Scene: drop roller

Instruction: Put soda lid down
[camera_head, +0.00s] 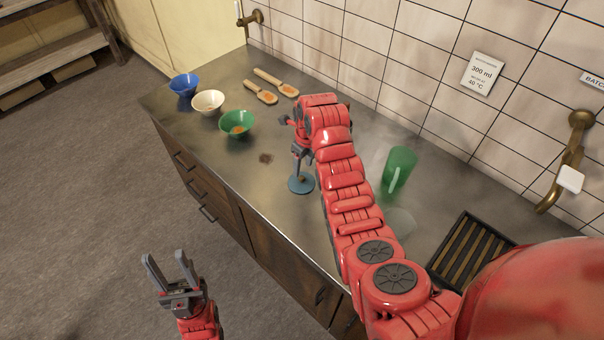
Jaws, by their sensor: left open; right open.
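A round blue lid (301,184) with a small knob on top lies on the metal counter, near its front edge. My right gripper (300,165) is just above the lid, pointing down at the knob. It is open; whether its fingers touch the knob is too small to tell. My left gripper (171,269) is open and empty, in front of the counter over the floor. Part of the counter is hidden behind my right arm.
Blue (184,84), white (208,102) and green (237,124) bowls stand at the left. Two wooden scoops (270,88) lie behind them. A green cup (399,169) and a slatted black tray (467,251) are right of my arm. Counter around the lid is mostly clear.

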